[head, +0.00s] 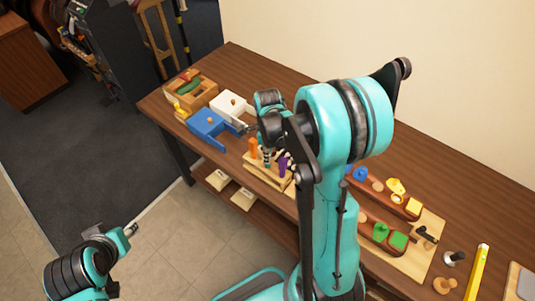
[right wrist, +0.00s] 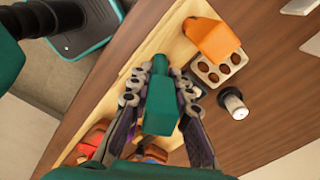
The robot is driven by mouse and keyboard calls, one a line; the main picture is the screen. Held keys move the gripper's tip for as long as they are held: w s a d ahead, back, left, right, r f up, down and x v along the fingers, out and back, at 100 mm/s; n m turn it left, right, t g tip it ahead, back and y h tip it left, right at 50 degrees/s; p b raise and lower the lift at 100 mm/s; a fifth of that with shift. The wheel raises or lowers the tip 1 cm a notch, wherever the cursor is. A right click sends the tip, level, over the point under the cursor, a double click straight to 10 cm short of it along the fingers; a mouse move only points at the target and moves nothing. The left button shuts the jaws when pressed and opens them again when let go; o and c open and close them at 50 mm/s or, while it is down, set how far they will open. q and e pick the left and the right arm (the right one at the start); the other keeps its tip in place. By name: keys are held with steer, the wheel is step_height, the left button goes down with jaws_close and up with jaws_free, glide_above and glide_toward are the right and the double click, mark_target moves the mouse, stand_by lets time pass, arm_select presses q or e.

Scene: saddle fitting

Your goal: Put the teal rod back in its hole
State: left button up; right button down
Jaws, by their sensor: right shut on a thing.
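The teal rod (right wrist: 160,108) is between the two fingers of my right gripper (right wrist: 158,88) in the right wrist view, and they are shut on it. In the head view the right gripper (head: 266,150) is over the small wooden rack (head: 262,172), partly hidden by my arm. An orange rod (head: 252,148) stands in the rack, and a purple piece (head: 284,163) is at its right. The orange rod also shows in the right wrist view (right wrist: 213,41). The hole for the teal rod cannot be made out. My left gripper (head: 131,230) is low at the left, away from the table; its jaws are too small to judge.
A blue box (head: 207,124), a white box (head: 231,106) and a wooden tray (head: 191,93) stand at the left. A board (head: 410,262) with coloured pieces lies at the right.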

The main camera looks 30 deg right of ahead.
steer(key=shift+f+b, duration=1.1)
steer(key=shift+f, duration=0.2)
steer(key=c, duration=1.3)
jaws_free()
step_height(320, 180, up, 12)
steer(key=shift+r, duration=0.1)
steer(key=s+a+f+n+t+b, duration=0.1)
steer(key=s+a+n+t+b, duration=0.1)
steer(key=n, duration=0.6)
steer(key=s+a+f+n+t+b, duration=0.2)
steer(key=s+a+n, duration=0.3)
steer(key=n, duration=0.4)
steer(key=s+a+f+n+t+b, duration=0.1)
steer(key=s+a+n+t+b, duration=0.2)
steer(key=n, duration=0.5)
steer(key=shift+s+a+f+n, duration=0.3)
steer(key=shift+s+f+n, duration=0.1)
steer(key=shift+s, duration=0.1)
